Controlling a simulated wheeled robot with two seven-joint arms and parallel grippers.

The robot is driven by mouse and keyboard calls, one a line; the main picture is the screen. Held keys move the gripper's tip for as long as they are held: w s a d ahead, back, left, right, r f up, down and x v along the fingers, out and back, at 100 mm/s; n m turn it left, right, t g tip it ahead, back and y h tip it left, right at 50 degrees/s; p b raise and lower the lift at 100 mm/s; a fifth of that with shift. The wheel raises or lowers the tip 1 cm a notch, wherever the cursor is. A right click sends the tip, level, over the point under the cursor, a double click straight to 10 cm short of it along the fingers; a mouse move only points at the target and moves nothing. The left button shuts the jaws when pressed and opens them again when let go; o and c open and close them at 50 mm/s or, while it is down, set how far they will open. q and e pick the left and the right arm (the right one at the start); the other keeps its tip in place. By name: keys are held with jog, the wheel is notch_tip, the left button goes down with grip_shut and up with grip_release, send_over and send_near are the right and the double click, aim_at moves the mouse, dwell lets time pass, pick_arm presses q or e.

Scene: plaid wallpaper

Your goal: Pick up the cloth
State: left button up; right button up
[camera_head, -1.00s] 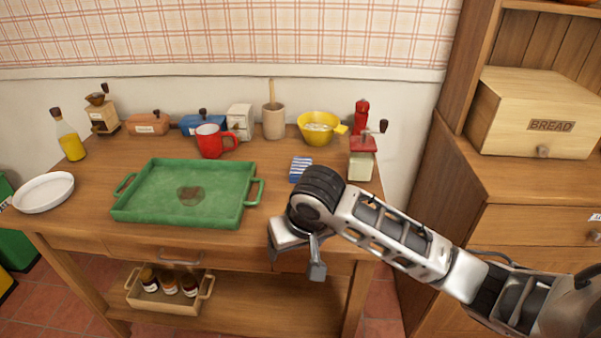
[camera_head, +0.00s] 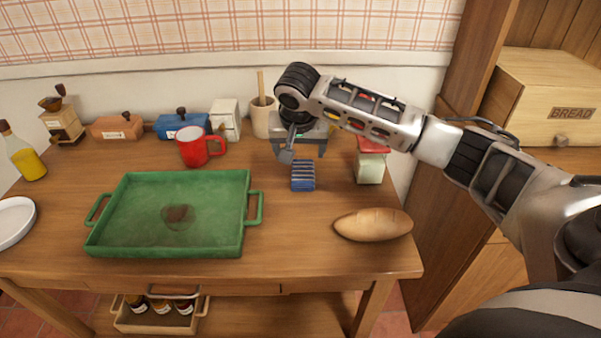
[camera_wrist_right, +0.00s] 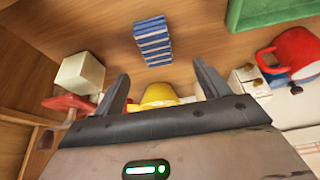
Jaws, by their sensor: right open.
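The cloth (camera_head: 303,176) is a small folded piece with blue and white stripes, lying on the wooden table right of the green tray. It also shows in the right wrist view (camera_wrist_right: 152,41), at the top middle. My right gripper (camera_head: 304,152) is open and empty, above the table just behind the cloth. In the right wrist view its two fingers (camera_wrist_right: 161,82) are spread apart, with the cloth beyond them and not between them. My left gripper is not in view.
The green tray (camera_head: 130,246) has a brown patch inside. A red mug (camera_head: 192,147) stands behind it. A lidded jar (camera_head: 370,165) and a brown oval object (camera_head: 373,224) are right of the cloth. A yellow bowl (camera_wrist_right: 158,95) is partly hidden by my gripper.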

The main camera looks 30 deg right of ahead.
send_over(303, 171)
jog(key=s+a, duration=0.1)
jog(key=a, duration=0.1)
jog(key=f, duration=0.4)
jog(key=shift+s, duration=0.2)
jog(key=shift+s+d+x, duration=0.1)
jog(key=shift+s+x, duration=0.1)
jog(key=shift+x, duration=1.25)
jog(key=shift+s+d+x, duration=0.1)
jog(key=shift+s+x, duration=0.05)
jog(key=shift+x, duration=1.25)
jog(key=c, duration=1.1)
